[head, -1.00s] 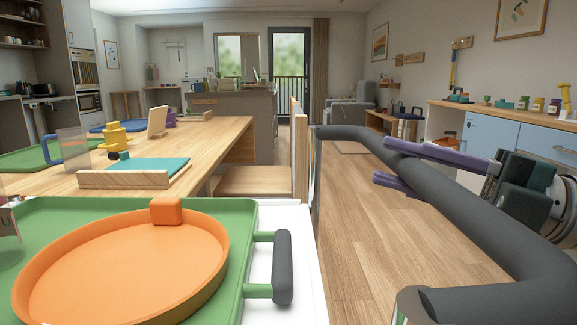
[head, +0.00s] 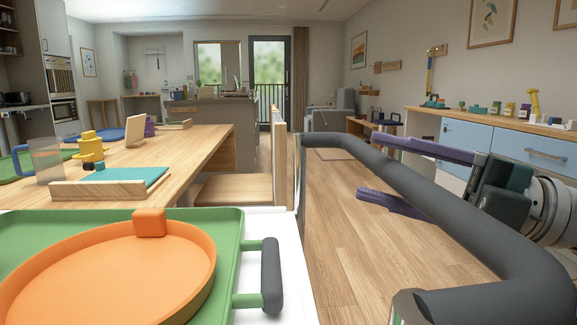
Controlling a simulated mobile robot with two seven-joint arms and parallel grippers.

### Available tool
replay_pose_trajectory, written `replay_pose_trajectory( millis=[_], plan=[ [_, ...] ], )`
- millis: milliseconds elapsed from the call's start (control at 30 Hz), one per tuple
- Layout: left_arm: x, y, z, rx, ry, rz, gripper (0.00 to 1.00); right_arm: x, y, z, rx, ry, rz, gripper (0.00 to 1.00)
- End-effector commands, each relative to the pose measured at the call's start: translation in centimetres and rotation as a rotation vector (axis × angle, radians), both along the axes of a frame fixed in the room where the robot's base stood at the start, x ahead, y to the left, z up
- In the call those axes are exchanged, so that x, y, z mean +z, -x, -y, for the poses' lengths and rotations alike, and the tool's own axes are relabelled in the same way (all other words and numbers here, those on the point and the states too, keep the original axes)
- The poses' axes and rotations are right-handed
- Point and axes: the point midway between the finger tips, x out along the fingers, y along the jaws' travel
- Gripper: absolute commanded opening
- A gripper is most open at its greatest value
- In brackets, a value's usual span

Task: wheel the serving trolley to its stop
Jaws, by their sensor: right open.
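The serving trolley shows close in front as a white top (head: 300,290) and a thick dark grey push bar (head: 440,205) running along its right side. A green tray (head: 232,228) with an orange round tray (head: 110,275) on it rests on the white top. My right gripper (head: 366,168) is open, with its purple fingers on either side of the bar in the picture. The bar hides part of the fingers, and I cannot tell whether they touch it. My left gripper is not in view. I cannot make out a stop for certain.
A wooden table (head: 205,145) with a book, jug and cups stands ahead on the left, with a wooden bench (head: 235,190) beside it. Open wooden floor (head: 350,240) lies ahead, with a thin rectangular outline (head: 335,155) on it. Blue cabinets (head: 465,140) line the right wall.

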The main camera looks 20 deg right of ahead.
Motion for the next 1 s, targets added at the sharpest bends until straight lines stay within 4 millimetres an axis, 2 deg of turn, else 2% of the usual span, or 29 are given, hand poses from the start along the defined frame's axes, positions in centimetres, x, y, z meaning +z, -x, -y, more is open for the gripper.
replay_pose_trajectory(
  millis=[267, 700, 1000],
  plan=[
    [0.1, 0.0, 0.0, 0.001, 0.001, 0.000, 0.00, -0.3, 0.7, 0.8, -0.001, 0.001, -0.004, 0.62],
    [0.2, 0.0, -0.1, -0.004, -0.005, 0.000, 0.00, -1.7, 5.8, 6.7, -0.003, 0.001, -0.003, 0.62],
    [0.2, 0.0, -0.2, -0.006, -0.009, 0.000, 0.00, -1.8, 6.4, 7.4, 0.001, 0.000, 0.000, 0.62]
  ],
)
